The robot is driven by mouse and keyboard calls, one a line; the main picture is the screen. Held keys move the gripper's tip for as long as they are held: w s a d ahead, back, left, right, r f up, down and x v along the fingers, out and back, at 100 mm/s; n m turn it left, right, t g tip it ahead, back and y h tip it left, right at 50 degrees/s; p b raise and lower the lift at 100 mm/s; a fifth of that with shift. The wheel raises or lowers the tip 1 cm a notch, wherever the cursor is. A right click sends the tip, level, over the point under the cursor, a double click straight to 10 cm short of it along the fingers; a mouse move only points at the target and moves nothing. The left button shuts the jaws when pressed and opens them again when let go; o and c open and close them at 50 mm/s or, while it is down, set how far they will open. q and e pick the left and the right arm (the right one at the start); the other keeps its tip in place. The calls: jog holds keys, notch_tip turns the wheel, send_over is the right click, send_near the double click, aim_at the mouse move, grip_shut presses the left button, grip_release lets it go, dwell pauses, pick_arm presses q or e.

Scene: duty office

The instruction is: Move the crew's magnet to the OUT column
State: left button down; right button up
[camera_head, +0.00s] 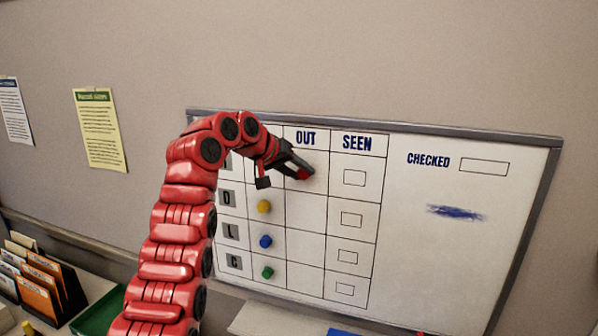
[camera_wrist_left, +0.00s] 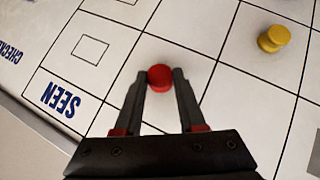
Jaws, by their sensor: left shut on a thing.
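The whiteboard (camera_head: 455,250) has a grid with OUT and SEEN headings and lettered rows. My left gripper (camera_head: 298,170) is at the top row, in front of the OUT column (camera_head: 306,208). In the left wrist view my left gripper (camera_wrist_left: 160,84) is shut on a round red magnet (camera_wrist_left: 160,76), held between its fingertips. The magnet appears over the OUT column, beside the SEEN column (camera_wrist_left: 88,50). I cannot tell whether it touches the board. The arm hides the top row's letter and part of the column left of OUT. My right gripper is not in view.
Yellow (camera_head: 264,206), blue (camera_head: 266,241) and green (camera_head: 267,272) magnets sit in the column left of OUT, one per lower row. The OUT cells below my gripper are empty. A blue smudge (camera_head: 457,212) marks the board's right part. A folder rack (camera_head: 42,281) stands lower left.

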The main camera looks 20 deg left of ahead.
pick_arm(q)
jog(key=c, duration=0.7)
grip_release()
jog(key=shift+o, duration=1.4)
jog(key=shift+s, duration=0.1)
jog(key=shift+s+a+b, duration=0.1)
jog(key=shift+a+b, duration=0.05)
jog(key=shift+b, duration=0.15)
jog(key=v, duration=1.7)
jog(key=shift+p, duration=0.3)
